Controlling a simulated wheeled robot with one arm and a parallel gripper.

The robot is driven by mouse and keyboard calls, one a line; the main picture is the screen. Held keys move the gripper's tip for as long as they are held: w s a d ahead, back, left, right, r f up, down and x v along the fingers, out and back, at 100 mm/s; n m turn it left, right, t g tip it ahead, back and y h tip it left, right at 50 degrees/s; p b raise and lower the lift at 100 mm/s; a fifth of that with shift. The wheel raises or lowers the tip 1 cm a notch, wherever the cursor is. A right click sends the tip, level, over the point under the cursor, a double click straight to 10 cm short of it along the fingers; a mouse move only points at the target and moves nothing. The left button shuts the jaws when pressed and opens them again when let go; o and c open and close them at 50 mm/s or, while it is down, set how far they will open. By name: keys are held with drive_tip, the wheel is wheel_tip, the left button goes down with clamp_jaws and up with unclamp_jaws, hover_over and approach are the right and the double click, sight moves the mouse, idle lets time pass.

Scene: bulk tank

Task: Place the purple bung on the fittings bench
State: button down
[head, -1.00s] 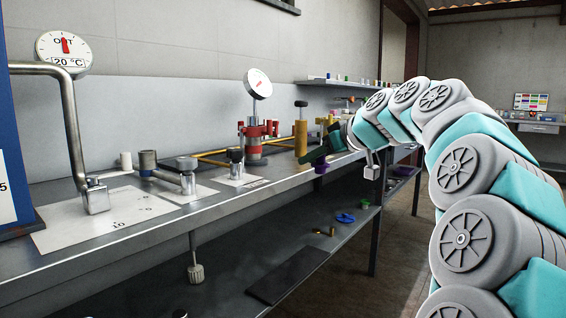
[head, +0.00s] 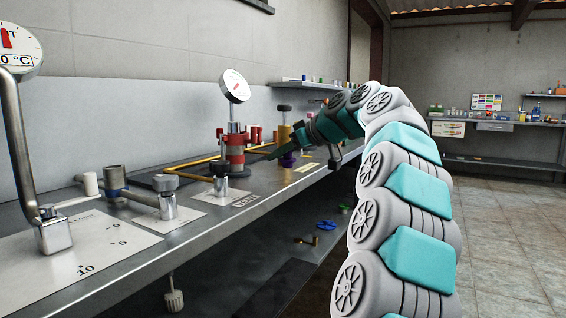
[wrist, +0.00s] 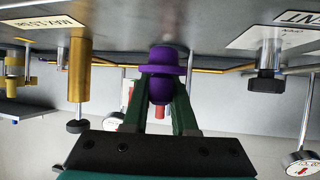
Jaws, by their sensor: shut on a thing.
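My gripper (wrist: 160,98) is shut on the purple bung (wrist: 160,72), a flanged plug held between the two green fingers in the wrist view. In the head view the purple bung (head: 288,160) shows small below the dark green gripper (head: 278,154). It appears close to the long steel bench (head: 185,250), near its pressure gauge fitting. I cannot tell whether it touches the top. Another bench (head: 505,124) stands against the far wall at right, with coloured items on it. No readable label shows which one is the fittings bench.
On the steel bench stand a red valve with a round gauge (head: 234,86), a black-knobbed fitting (head: 220,178) and a bent metal pipe (head: 20,150). A lower shelf holds a blue item (head: 326,225). Clear tiled floor (head: 510,220) lies to the right.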

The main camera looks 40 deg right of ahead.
drive_tip(key=p, duration=0.3)
hover_over(284, 174)
drive_tip(key=shift+a+f, duration=0.15)
drive_tip(key=shift+f, duration=0.2)
drive_tip(key=shift+s+f+b, duration=0.1)
drive_tip(key=shift+f+b, duration=0.55)
drive_tip(key=shift+f, duration=1.1)
drive_tip(key=shift+f, duration=0.2)
drive_tip(key=c, duration=0.7)
unclamp_jaws()
drive_tip(key=shift+r, duration=0.15)
drive_tip(key=shift+s+r, duration=0.1)
drive_tip(key=shift+r, duration=0.05)
drive_tip(key=v, duration=1.1)
drive_tip(key=shift+s, duration=0.3)
